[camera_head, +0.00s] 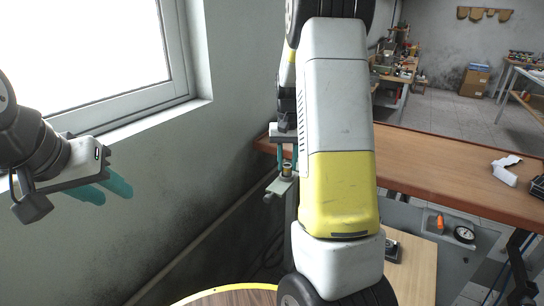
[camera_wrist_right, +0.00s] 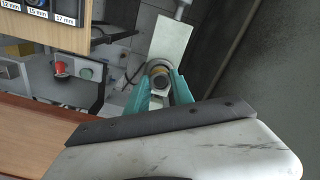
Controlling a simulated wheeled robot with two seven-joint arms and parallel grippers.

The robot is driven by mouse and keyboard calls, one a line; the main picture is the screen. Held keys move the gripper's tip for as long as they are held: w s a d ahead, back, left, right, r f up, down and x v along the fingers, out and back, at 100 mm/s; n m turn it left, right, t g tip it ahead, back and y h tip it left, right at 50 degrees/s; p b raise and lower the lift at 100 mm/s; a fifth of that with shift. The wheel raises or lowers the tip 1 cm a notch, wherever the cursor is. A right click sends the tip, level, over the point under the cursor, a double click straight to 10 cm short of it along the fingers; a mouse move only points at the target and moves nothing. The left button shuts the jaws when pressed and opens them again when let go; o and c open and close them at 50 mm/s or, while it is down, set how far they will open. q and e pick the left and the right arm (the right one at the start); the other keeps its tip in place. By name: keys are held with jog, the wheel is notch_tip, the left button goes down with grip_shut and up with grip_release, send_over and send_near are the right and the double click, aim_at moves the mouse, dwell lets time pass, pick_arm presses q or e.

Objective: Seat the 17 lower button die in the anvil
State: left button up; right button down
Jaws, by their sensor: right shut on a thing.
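My right gripper (camera_wrist_right: 163,74) is shut on a small round die (camera_wrist_right: 159,69), grey-rimmed with a yellowish part, in the right wrist view. The die is at the end of a pale metal plate or arm (camera_wrist_right: 171,40); I take the support under it for the anvil, and I cannot tell whether the die is inside it or just above. In the head view the right gripper's teal fingers (camera_head: 287,157) are partly behind my own arm, above a small grey support (camera_head: 277,188). My left gripper (camera_head: 118,194) is open and empty before the wall at the left.
A wooden holder (camera_wrist_right: 70,40) with slots marked 12 mm, 15 mm and 17 mm is at the wrist view's upper left. Red (camera_wrist_right: 60,68) and green (camera_wrist_right: 85,73) buttons are below it. A brown tabletop (camera_head: 450,165) spans the head view's right; the wall is close at left.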

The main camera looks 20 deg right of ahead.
aim_at(287, 166)
jog(key=shift+f, duration=0.9)
jog(key=c, duration=1)
grip_release()
notch_tip(287, 166, up, 7)
jog(key=shift+r, duration=0.35)
